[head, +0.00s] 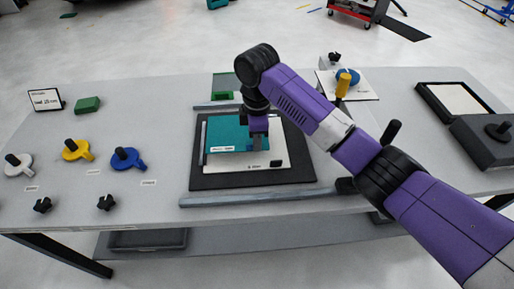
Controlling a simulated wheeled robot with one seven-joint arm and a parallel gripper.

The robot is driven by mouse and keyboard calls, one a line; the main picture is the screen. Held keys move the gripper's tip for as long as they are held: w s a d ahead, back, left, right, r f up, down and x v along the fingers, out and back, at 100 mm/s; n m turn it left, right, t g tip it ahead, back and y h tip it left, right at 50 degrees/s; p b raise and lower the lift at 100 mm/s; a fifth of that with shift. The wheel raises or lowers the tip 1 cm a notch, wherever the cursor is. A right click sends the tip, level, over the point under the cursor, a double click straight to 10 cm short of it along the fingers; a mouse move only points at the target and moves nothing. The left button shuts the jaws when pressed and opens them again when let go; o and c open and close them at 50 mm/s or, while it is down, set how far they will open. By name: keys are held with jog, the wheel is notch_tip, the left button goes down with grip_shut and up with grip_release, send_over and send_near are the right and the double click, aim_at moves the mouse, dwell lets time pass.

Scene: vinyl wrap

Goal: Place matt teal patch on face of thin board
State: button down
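A teal patch (228,133) shows at the middle of the table, over the upper part of a thin white board (232,162). The board lies on a black mat (210,182), and a strip of white shows along its front and right. My gripper (257,148) points down over the right part of the patch and hides some of it. Whether the fingers hold the patch edge or are open is too small to tell. I cannot tell if the patch lies flat on the board or sits slightly above it.
Metal bars (250,198) lie before and behind the mat. Yellow (76,150), blue (127,158) and white (18,165) handled tools stand at left, with a green block (88,104). A yellow-handled tool (343,86) and a black-framed tray (455,99) are at right.

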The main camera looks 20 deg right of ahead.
jog(key=shift+f, duration=1.6)
jog(key=c, duration=1.6)
grip_release()
jog(key=shift+f, duration=0.1)
notch_tip(320, 180, up, 12)
jog(key=shift+r, duration=0.15)
